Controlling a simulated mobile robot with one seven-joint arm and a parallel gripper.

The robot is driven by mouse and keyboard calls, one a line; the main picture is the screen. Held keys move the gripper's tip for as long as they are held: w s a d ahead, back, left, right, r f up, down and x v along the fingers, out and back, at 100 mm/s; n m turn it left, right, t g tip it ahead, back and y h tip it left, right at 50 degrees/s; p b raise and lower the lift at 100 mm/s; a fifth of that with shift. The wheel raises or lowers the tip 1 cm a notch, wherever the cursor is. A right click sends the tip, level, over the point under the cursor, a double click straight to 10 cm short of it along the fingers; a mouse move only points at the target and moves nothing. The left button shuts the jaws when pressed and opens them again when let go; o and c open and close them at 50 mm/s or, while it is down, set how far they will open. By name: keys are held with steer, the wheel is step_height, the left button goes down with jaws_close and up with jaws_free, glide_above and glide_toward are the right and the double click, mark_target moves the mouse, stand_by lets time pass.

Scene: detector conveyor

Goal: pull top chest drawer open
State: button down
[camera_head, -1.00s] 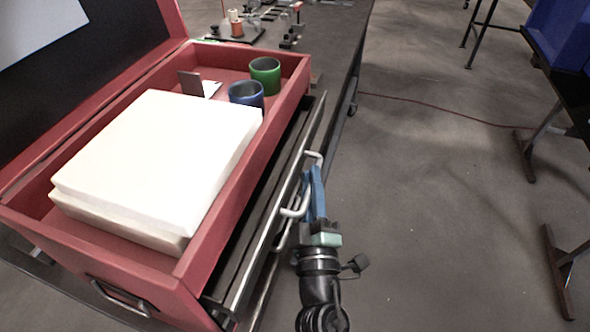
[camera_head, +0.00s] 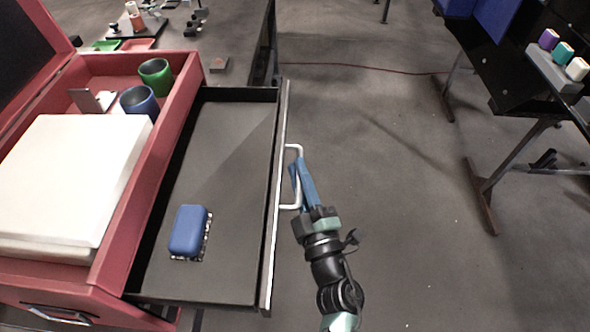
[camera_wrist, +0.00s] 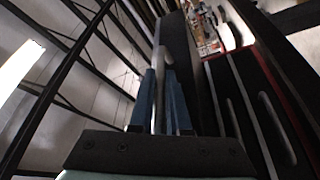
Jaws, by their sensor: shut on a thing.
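The red chest (camera_head: 105,283) stands at the left in the head view with its lid up. Its top drawer (camera_head: 225,150) is pulled well out to the right, showing a dark grey bottom. A blue block-like object (camera_head: 188,231) lies in the drawer near its front end. The pale drawer handle (camera_head: 299,150) is on the drawer's right face. My gripper (camera_head: 299,172) has its blue fingers shut on this handle. In the wrist view the blue fingers of my gripper (camera_wrist: 160,90) stand on both sides of the pale handle bar (camera_wrist: 168,55).
The chest's open top holds a white slab (camera_head: 70,180), a green cup (camera_head: 156,76) and a blue cup (camera_head: 139,101). A dark table at the right carries small coloured cylinders (camera_head: 564,53). The floor between is mostly clear, with a red cable (camera_head: 350,67) across it.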

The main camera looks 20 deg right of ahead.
steer(key=shift+a, duration=0.1)
steer(key=c, duration=1.2)
jaws_free()
steer(key=shift+o, duration=0.2)
steer(key=b+v, duration=0.3)
steer(key=v, duration=1)
steer(key=shift+b, duration=0.35)
